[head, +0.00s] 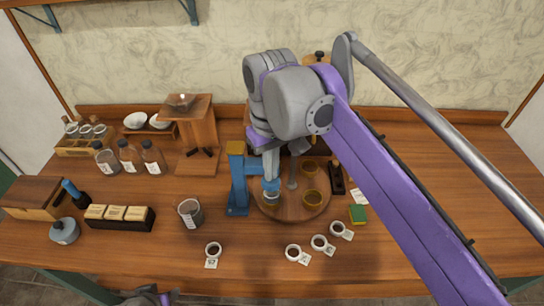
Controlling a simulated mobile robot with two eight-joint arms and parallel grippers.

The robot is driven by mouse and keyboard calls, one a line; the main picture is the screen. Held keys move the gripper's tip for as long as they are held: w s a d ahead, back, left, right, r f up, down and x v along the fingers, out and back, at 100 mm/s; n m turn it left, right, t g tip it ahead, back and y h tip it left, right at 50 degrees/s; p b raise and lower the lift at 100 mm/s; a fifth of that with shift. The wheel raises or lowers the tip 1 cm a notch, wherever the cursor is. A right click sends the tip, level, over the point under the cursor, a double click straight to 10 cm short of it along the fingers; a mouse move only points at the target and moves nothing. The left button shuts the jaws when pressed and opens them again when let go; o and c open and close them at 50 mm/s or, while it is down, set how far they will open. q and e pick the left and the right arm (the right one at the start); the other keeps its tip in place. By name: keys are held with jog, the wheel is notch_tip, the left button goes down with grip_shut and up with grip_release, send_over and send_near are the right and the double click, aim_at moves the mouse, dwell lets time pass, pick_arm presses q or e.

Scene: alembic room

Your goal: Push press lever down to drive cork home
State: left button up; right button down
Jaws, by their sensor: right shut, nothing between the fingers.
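The blue press (238,185) stands upright on the table, left of the round wooden board (290,214). Its arm reaches right, with a blue head over the left part of the board. My right gripper (270,178) points down just above this head. It is shut with nothing in it. My wrist covers the press lever, and I cannot tell whether the fingers touch it. A small glassy piece shows under the press head; the cork cannot be made out. Only a bit of my left arm shows at the bottom edge, without its gripper.
Brass cups (312,197) stand on the board. A beaker (190,212) stands left of the press, near a wooden stand (190,140). Small labelled dishes (293,253) line the front. A black rack of wooden blocks (120,217) and brown bottles (153,158) are left. The table's right side is mostly clear.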

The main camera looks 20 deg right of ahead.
jog(key=shift+f, duration=0.15)
jog(key=shift+f, duration=0.5)
jog(key=shift+s, duration=0.1)
